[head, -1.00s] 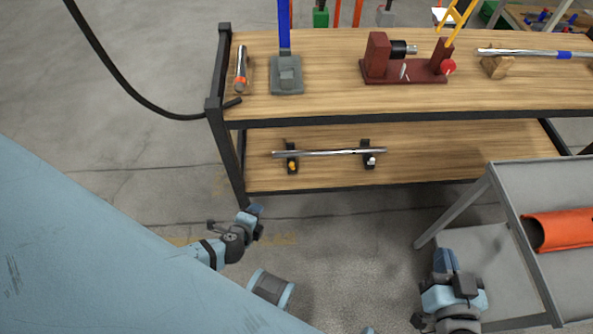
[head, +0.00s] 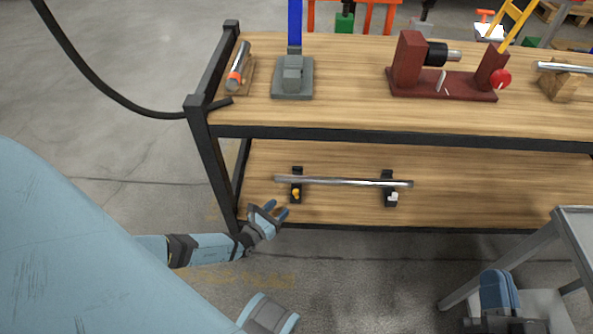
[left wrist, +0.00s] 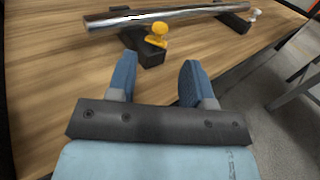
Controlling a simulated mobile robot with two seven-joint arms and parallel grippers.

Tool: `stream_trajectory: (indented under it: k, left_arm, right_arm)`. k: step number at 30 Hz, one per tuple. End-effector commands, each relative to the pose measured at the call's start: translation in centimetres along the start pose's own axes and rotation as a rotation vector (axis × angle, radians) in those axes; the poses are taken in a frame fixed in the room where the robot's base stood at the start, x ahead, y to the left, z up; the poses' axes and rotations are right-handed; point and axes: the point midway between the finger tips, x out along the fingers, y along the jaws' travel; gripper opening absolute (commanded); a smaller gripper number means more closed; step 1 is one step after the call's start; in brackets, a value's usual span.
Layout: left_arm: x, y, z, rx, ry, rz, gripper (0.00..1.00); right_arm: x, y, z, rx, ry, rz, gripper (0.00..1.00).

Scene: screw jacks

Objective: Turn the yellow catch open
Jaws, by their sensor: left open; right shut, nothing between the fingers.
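The yellow catch (head: 296,193) sits on the front of the left black bracket (head: 297,172) on the lower shelf. In the left wrist view the yellow catch (left wrist: 158,34) is a small knob on the black bracket (left wrist: 150,55), beyond the fingertips. A metal rod (head: 345,182) lies across both brackets. My left gripper (head: 276,209) is open and empty, at the shelf's front edge, a little left of and short of the catch. Its fingers (left wrist: 157,72) point toward the catch without touching it. My right gripper (head: 498,275) is shut and empty at the lower right, beside the grey cart.
A white catch (head: 393,197) is on the right bracket. The upper shelf (head: 350,105) with its dark frame hangs above the lower shelf (head: 450,190). A dark table leg (head: 217,170) stands left of my left gripper. A grey cart (head: 570,240) stands at right.

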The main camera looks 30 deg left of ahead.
Motion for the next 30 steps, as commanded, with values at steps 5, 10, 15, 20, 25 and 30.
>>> stream_trajectory:
  k: [5,10,15,20,25,30]
  left_arm:
    - [4.1,-0.1,-0.2,-0.001,-0.003,0.001,0.47]
    - [7.1,0.0,-0.2,-0.002,-0.001,0.002,0.47]
    - [8.8,0.0,-0.1,-0.002,0.001,0.001,0.47]
    - [9.4,0.0,0.0,-0.002,0.000,0.001,0.47]
    - [9.4,0.0,0.0,-0.002,0.000,0.001,0.47]
    - [9.4,0.0,0.0,-0.002,0.000,0.001,0.19]
  right_arm:
    - [-0.1,0.3,1.5,0.001,-0.041,-0.002,0.00]
    - [-0.1,0.4,2.5,0.005,-0.075,-0.005,0.00]
    - [-0.1,0.5,3.1,0.006,-0.099,-0.007,0.00]
    - [-0.1,0.6,3.3,0.005,-0.111,-0.007,0.00]
    - [-0.1,0.6,3.3,0.005,-0.112,-0.007,0.00]
    - [-0.1,0.6,3.3,0.005,-0.110,-0.007,0.00]
